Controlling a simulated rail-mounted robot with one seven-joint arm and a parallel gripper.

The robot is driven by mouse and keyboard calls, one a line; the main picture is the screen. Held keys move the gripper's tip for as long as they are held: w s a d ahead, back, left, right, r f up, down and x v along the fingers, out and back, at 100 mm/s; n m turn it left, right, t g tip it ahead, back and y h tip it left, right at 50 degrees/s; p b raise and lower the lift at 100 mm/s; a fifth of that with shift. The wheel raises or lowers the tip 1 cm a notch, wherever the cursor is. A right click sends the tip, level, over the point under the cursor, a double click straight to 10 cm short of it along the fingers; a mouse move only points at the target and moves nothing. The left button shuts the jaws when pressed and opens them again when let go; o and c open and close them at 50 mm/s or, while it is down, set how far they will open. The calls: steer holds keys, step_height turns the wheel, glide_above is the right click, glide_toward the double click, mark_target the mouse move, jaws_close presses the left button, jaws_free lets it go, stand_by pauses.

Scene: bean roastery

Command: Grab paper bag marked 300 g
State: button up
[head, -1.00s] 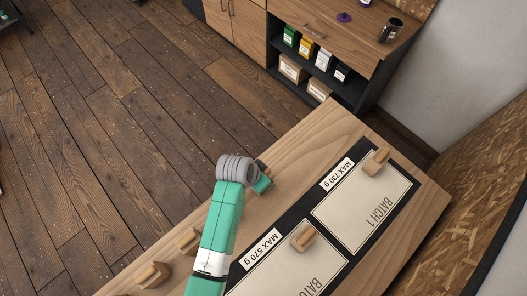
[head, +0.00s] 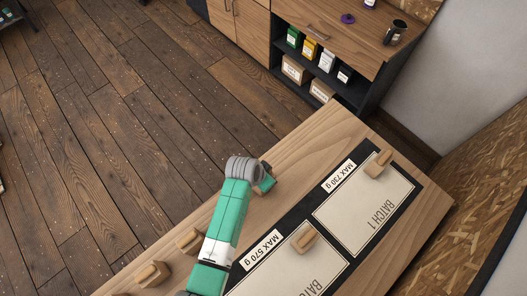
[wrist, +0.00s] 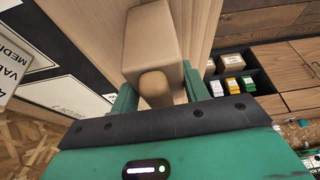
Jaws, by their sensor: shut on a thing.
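My gripper (head: 266,184) is over the far left edge of the wooden table (head: 335,120). In the wrist view its two green fingers (wrist: 160,92) are shut around a brown paper bag (wrist: 152,35), gripping near its folded top. In the head view that bag (head: 264,167) is mostly hidden behind my wrist and fingers. No weight marking shows on it, so I cannot read 300 g. Two similar bags (head: 190,239) (head: 153,274) stand along the table's left edge; their markings are not visible either.
One bag (head: 378,163) stands on the BATCH 1 card (head: 350,220), labelled MAX 730 g. Another bag (head: 305,238) stands on the card labelled MAX 570 g (head: 262,250). A shelf unit (head: 350,92) with coloured packs stands beyond the table. The table's far corner is clear.

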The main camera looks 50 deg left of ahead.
step_height(320, 180, up, 10)
steer(key=shift+r, duration=0.1)
stand_by(0.4)
